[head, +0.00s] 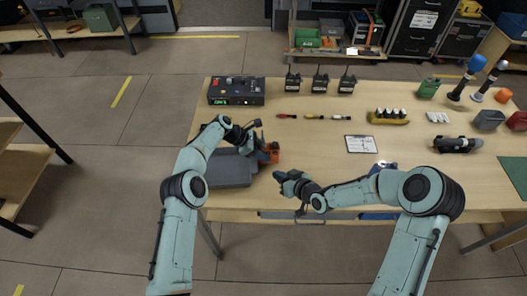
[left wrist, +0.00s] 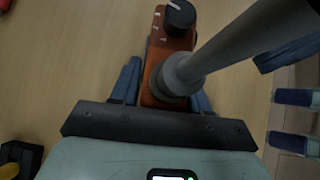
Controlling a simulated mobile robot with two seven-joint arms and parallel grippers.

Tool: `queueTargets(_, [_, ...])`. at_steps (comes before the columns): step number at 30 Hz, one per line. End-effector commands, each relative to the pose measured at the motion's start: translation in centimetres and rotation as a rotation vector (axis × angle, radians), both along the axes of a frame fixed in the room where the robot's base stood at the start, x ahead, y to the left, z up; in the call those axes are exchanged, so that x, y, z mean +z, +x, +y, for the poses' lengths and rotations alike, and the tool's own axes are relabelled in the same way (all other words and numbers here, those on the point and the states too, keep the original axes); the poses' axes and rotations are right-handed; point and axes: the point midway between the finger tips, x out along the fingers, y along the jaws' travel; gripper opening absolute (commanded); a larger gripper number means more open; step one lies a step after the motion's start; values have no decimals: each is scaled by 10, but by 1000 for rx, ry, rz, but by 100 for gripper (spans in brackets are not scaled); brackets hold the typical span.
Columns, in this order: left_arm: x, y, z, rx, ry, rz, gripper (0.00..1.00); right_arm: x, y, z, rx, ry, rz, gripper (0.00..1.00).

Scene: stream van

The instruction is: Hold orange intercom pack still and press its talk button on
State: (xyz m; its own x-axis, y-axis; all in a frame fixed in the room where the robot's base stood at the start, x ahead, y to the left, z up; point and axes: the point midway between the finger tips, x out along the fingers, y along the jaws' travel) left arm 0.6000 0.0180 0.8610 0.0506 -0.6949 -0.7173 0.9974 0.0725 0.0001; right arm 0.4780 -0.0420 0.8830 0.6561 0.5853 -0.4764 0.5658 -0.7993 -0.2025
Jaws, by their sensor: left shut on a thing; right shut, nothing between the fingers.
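The orange intercom pack (head: 275,146) is at the near left of the table, just right of a grey case. In the left wrist view the pack (left wrist: 158,75) has a black knob (left wrist: 180,17) and a thick grey stalk rising from its top. My left gripper (head: 266,155) is shut on the pack, with one blue finger on each side in the left wrist view (left wrist: 165,88). My right gripper (head: 279,177) is shut and empty, close to the pack on its near side and apart from it. I cannot make out the talk button.
The grey case (head: 228,170) lies beside my left forearm. A black control box (head: 236,91) and several radios (head: 319,80) stand at the back. Small screwdriver-like tools (head: 314,117) and a clipboard (head: 361,144) lie mid-table. Bare tabletop lies between the pack and clipboard.

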Motion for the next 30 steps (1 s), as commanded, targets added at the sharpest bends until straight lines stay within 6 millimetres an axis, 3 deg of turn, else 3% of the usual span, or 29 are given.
queueTargets(11, [0, 0, 0, 0, 0, 0, 12, 0, -2, 0, 0, 0, -1, 0])
queueTargets(12, [0, 0, 0, 0, 0, 0, 55, 0, -2, 0, 0, 0, -1, 0])
queueTargets(14, [0, 0, 0, 0, 0, 0, 75, 0, -2, 0, 0, 0, -1, 0])
queueTargets(24, [2, 0, 2, 1, 0, -1, 75, 0, -2, 0, 0, 0, 0, 0])
queueTargets(30, [22, -1, 21, 3, 0, -3, 75, 0, -2, 0, 0, 0, 0, 0])
